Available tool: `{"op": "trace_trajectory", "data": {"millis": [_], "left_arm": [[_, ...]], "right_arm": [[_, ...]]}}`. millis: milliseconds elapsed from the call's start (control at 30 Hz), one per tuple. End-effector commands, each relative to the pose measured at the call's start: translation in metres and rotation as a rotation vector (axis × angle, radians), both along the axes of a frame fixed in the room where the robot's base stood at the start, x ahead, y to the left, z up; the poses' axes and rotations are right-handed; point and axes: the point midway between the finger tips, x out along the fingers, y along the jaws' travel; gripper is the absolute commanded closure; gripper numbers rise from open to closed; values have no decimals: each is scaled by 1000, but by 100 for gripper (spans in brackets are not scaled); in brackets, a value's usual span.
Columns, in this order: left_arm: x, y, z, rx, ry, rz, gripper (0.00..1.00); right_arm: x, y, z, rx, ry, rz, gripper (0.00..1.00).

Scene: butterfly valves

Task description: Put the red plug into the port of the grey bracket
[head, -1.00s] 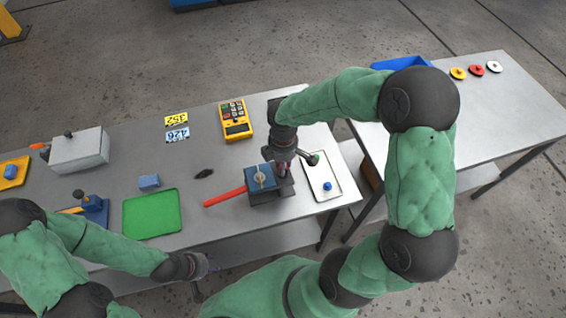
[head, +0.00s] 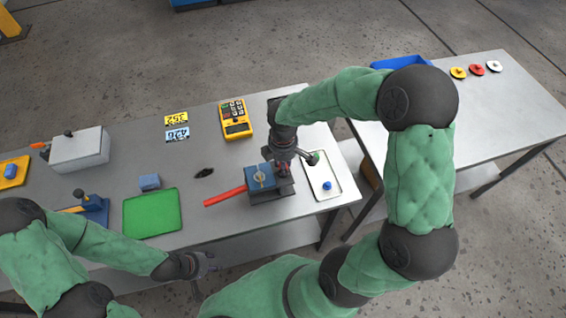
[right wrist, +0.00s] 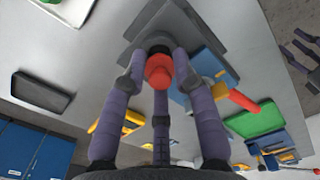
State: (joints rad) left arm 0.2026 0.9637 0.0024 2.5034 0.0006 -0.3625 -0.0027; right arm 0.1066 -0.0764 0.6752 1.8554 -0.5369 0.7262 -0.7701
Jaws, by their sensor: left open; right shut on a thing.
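In the right wrist view the red plug (right wrist: 158,72) is between the three fingers of my right gripper (right wrist: 160,78), which is shut on it. The plug's far end is at a dark round opening on the grey bracket (right wrist: 184,22); I cannot tell how deep it sits. In the head view my right gripper (head: 284,166) is over the bracket (head: 286,187), beside the blue valve body, and it hides the plug. My left gripper (head: 203,264) is open and empty off the table's front edge.
The blue valve body (head: 260,177) with a red handle (head: 225,197) stands left of the bracket. A white tray (head: 322,172) lies to its right, a green tray (head: 151,213) further left. A yellow keypad box (head: 236,121) stands behind.

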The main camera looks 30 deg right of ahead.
Motion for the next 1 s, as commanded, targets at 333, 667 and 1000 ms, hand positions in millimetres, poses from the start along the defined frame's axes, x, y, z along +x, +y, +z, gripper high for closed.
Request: {"op": "trace_trajectory", "data": {"millis": [333, 667, 1000], "left_arm": [[0, 0, 0, 0, 0, 0, 57], [0, 0, -3, 0, 0, 0, 57], [0, 0, -8, 0, 0, 0, 57]], "right_arm": [[0, 0, -1, 0, 0, 0, 84], [0, 0, -6, 0, 1, 0, 84], [0, 0, -13, 0, 1, 0, 84]]}}
